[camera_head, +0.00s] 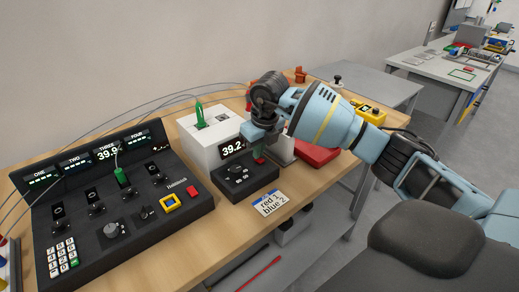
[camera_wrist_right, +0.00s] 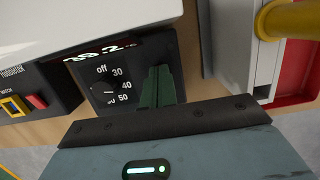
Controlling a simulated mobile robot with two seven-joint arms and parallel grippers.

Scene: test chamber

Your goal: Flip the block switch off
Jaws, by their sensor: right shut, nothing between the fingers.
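The block heater is a white box (camera_head: 208,130) with a black front panel (camera_head: 232,185) carrying a lit 39.2 display (camera_head: 232,148) and a round dial (camera_head: 237,172). The panel and dial (camera_wrist_right: 104,91) also show in the right wrist view. My right gripper (camera_head: 260,152) is shut and empty, reaching down to the panel's right part, right of the dial. Its dark green fingers (camera_wrist_right: 157,87) cover that part in the wrist view. The block switch is mostly hidden behind them; a small red patch shows at the fingertips in the head view. I cannot tell its position or whether the fingers touch it. My left gripper is out of view.
A black control console (camera_head: 122,215) with displays, switches and a keypad stands left. A label card (camera_head: 270,203) lies on the wooden bench in front. A red object (camera_head: 315,153) and a yellow device (camera_head: 369,110) are on the right. Thin cables arc behind the console.

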